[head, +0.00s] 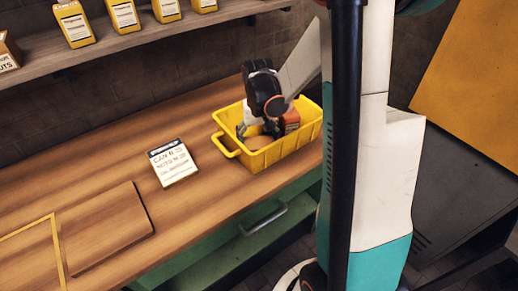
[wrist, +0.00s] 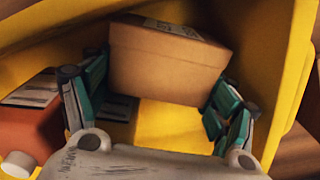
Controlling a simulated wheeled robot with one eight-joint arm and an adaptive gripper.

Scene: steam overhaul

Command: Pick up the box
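A brown cardboard box (wrist: 165,68) with a printed label on top lies inside the yellow bin (head: 272,157). In the wrist view it sits tilted between the fingertips of my gripper (wrist: 158,88). The fingers are spread wide, one at each side of the box, with a thin gap visible at the left finger; contact on the right is unclear. In the head view my gripper (head: 262,128) reaches down into the bin and hides most of what is in it. The yellow bin wall also shows in the wrist view (wrist: 268,60).
An orange-red container (wrist: 32,125) with a white cap lies left of the box in the bin. A printed card (head: 173,163) lies on the wooden bench (head: 120,155). A shelf (head: 120,45) with several yellow bottles runs above. A green drawer (head: 262,222) is below.

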